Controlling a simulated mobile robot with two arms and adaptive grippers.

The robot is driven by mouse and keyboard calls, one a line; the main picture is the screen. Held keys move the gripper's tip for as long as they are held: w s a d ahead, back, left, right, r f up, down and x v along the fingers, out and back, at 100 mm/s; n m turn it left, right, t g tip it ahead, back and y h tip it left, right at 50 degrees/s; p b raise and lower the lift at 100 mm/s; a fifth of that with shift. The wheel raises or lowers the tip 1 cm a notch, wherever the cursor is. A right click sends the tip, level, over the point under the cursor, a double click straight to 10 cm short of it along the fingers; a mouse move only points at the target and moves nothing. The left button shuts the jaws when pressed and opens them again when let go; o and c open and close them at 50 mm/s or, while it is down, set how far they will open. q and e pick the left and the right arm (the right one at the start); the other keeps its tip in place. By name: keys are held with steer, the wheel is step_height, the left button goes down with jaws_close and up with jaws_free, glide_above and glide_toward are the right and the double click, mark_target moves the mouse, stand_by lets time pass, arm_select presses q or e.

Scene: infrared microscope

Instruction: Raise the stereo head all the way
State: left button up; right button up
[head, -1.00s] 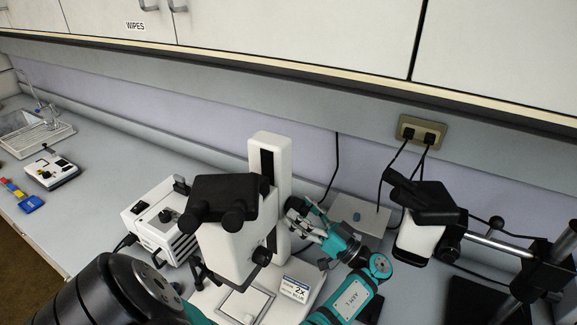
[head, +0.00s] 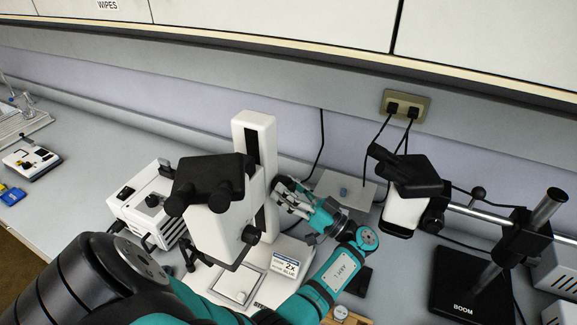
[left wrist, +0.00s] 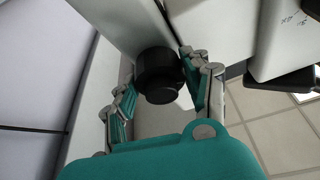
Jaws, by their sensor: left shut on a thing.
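The stereo head, a white body (head: 211,229) with black eyepieces (head: 208,181), sits on a white upright column (head: 250,135) in the head view. Its base (head: 256,268) carries a stage plate and a "2X" label. My left gripper (head: 283,190) is at the right side of the column. In the left wrist view a black round focus knob (left wrist: 160,75) lies between the two fingers of my left gripper (left wrist: 158,88), which is shut on it. The column hides part of the knob side in the head view. My right gripper is not in view.
A white lamp box (head: 145,208) stands left of the microscope. At right are a second microscope head (head: 405,205) and a boom stand (head: 470,290). A wall outlet (head: 407,106) with cables is behind.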

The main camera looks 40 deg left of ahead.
arm_select(q)
steer(key=shift+m, duration=0.3)
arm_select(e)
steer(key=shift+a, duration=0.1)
arm_select(q)
steer(key=m+t, duration=0.2)
steer(key=m, duration=0.1)
steer(key=m+t, duration=0.1)
steer(key=m, duration=0.1)
steer(key=m+t+h, duration=0.1)
steer(key=m, duration=0.2)
steer(key=shift+r, duration=0.15)
steer(key=m+p, duration=0.1)
steer(key=m, duration=0.1)
steer(key=m+t+h+p, duration=0.1)
steer(key=m, duration=0.2)
steer(key=shift+s+r+t, duration=0.1)
steer(key=shift+r+t, duration=0.05)
steer(key=shift+t, duration=0.15)
steer(key=shift+m+h+p, duration=0.5)
steer(key=shift+m+p, duration=0.2)
steer(key=shift+m, duration=0.4)
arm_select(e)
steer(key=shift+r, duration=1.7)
arm_select(q)
steer(key=shift+t, duration=0.3)
steer(key=o, duration=1.2)
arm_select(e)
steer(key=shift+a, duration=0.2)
